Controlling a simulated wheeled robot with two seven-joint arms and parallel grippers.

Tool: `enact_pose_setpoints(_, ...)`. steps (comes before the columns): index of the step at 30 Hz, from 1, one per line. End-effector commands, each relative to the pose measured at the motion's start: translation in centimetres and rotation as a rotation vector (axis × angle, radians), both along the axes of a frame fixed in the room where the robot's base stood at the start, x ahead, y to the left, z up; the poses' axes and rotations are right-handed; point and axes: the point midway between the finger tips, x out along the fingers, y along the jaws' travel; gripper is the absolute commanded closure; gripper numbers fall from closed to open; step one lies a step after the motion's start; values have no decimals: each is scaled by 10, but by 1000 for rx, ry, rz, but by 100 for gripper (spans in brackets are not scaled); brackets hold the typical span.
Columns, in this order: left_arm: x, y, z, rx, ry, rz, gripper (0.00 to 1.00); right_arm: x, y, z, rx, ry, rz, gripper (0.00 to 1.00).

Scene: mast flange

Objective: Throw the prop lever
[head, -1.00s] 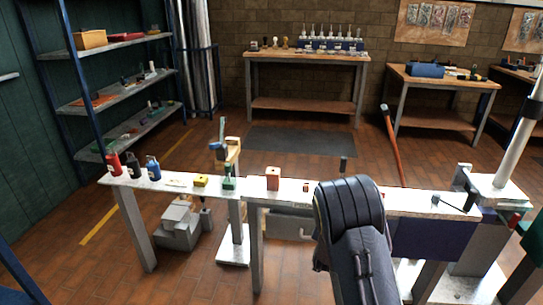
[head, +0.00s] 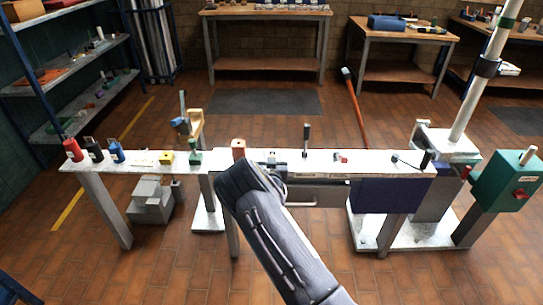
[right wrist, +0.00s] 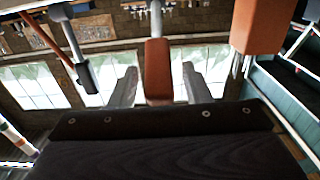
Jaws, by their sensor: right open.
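In the head view, an upright lever with a black grip (head: 306,140) stands on the long white bench. In the right wrist view, a dark-gripped lever (right wrist: 85,75) shows on the left. A reddish-brown grip on a metal rod (right wrist: 157,70) lies between the fingers of my right gripper (right wrist: 160,82). The gripper is open, with gaps visible on both sides of that grip. In the head view my right gripper (head: 274,174) is at the bench's front edge, partly hidden by my arm. I cannot tell which lever is the prop lever. My left gripper is out of view.
On the bench stand an orange-brown block (head: 238,148), a small red part (head: 341,157), a yellow block (head: 167,158) and several bottles at the left. A green box (head: 500,180) and a tilted mast (head: 484,75) are at the right. Open floor lies in front.

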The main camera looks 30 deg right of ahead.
Motion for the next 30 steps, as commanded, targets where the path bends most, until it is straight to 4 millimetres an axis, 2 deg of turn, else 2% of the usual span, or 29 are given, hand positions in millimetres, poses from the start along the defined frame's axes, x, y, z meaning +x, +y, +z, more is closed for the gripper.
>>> enact_pose_setpoints(8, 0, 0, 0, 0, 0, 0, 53, 2, -1, 0, 0, 0, 0, 56)
enact_pose_setpoints(18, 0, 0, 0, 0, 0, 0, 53, 2, -1, 0, 1, 1, 0, 100)
enact_pose_setpoints(30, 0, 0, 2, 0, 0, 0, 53, 3, -2, 3, 13, 19, 0, 100)
